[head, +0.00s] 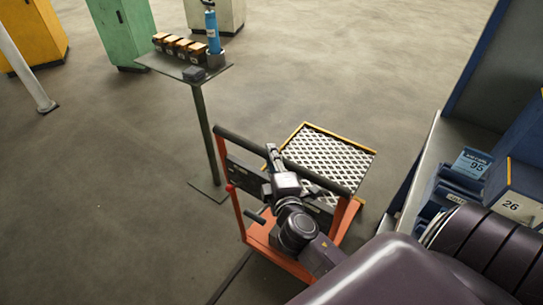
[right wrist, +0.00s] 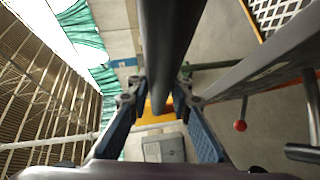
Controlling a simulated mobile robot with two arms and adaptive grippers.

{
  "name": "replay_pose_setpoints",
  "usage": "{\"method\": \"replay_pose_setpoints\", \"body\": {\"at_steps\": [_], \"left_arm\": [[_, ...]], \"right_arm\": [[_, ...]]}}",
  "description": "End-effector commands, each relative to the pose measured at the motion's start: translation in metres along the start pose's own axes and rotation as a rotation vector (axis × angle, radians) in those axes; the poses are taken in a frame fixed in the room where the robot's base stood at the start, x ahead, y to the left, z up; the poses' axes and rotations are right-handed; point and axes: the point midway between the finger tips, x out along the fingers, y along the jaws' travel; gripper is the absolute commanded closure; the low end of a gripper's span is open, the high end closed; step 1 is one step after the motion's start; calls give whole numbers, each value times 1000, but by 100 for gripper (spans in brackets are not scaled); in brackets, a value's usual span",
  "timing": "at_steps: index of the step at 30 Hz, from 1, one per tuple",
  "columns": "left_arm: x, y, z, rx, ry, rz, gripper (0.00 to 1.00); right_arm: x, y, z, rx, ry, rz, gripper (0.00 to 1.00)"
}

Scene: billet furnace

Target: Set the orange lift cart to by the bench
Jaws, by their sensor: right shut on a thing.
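The orange lift cart (head: 270,248) stands on the floor at the centre of the head view. Its mesh-topped platform (head: 325,152) has a yellow edge, and its black push handle (head: 237,142) runs across the near side. My right gripper (head: 274,158) is at the handle. In the right wrist view, its two fingers (right wrist: 160,100) close around the dark handle bar (right wrist: 168,45). A grey bench (head: 418,170) with blue bins is at the right, close to the cart's platform. My left gripper is not in view.
A small stand (head: 207,125) carries several orange-topped blocks and a blue bottle (head: 212,30), just beyond the cart's left side. Green (head: 122,30) and yellow (head: 40,35) cabinets stand at the back left. Floor is open at the left and beyond the cart.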

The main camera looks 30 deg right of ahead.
Motion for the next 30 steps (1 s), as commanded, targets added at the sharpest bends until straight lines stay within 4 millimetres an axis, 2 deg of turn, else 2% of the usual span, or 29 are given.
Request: {"method": "replay_pose_setpoints", "body": {"at_steps": [8, 16, 23, 24, 28, 30], "left_arm": [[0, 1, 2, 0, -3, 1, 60], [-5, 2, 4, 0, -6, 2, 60], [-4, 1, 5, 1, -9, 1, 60], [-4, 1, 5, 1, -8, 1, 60], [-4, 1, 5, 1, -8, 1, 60], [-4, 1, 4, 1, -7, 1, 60]], "right_arm": [[0, -1, 0, 0, 0, -2, 100], [19, 7, 20, -3, -6, 3, 100], [20, 8, 21, -2, -7, 6, 100], [20, 8, 21, -2, -7, 6, 77], [19, 7, 20, -2, -5, 4, 63], [19, 6, 20, -1, -4, 3, 63]]}}
